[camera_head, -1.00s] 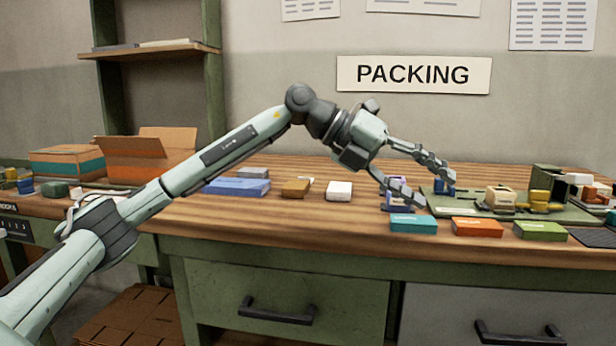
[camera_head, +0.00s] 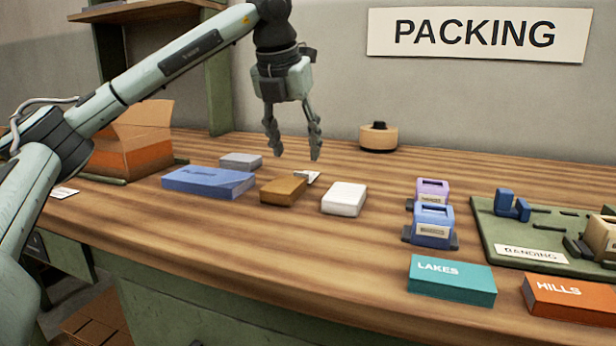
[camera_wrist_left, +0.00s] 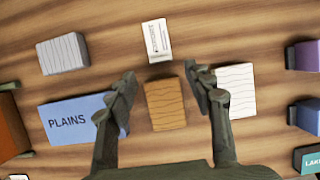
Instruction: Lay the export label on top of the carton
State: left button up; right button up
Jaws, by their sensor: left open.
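A small white printed label (camera_head: 307,177) lies flat on the bench just behind a brown block (camera_head: 283,191). It shows whole in the left wrist view (camera_wrist_left: 157,40), but its print is too small to read. My left gripper (camera_head: 297,153) is open and empty, pointing down above the bench near the label and brown block. In the left wrist view its fingertips (camera_wrist_left: 162,80) are on either side of the brown block, with the label beyond them. An open cardboard carton (camera_head: 133,158) with an orange band stands at the left. My right gripper is not in view.
A blue PLAINS box (camera_head: 209,182), a grey block (camera_head: 241,160) and a white block (camera_head: 344,198) surround the brown block. Purple and blue devices (camera_head: 432,228) stand to the right, near the green banding board (camera_head: 500,243). A tape-like roll (camera_head: 378,137) sits behind. Another white card (camera_head: 64,192) lies left.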

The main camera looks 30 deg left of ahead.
pick_arm(q)
jog(key=x, duration=0.5)
jog(key=shift+w+f, duration=0.1)
jog(key=shift+f, duration=0.25)
jog(key=c, duration=0.9)
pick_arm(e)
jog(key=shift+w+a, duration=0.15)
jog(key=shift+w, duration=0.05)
pick_arm(q)
jog(key=shift+r, duration=0.15)
notch_tip(320, 180, up, 4)
jog(key=shift+r, duration=0.15)
jog(key=s+a+r, duration=0.2)
jog(key=s, duration=0.1)
jog(key=s+a+r, duration=0.2)
jog(key=a, duration=0.1)
jog(key=s+a+r, duration=0.2)
jog(key=s+a, duration=0.1)
jog(key=shift+s+r, duration=0.2)
jog(key=shift+s, duration=0.1)
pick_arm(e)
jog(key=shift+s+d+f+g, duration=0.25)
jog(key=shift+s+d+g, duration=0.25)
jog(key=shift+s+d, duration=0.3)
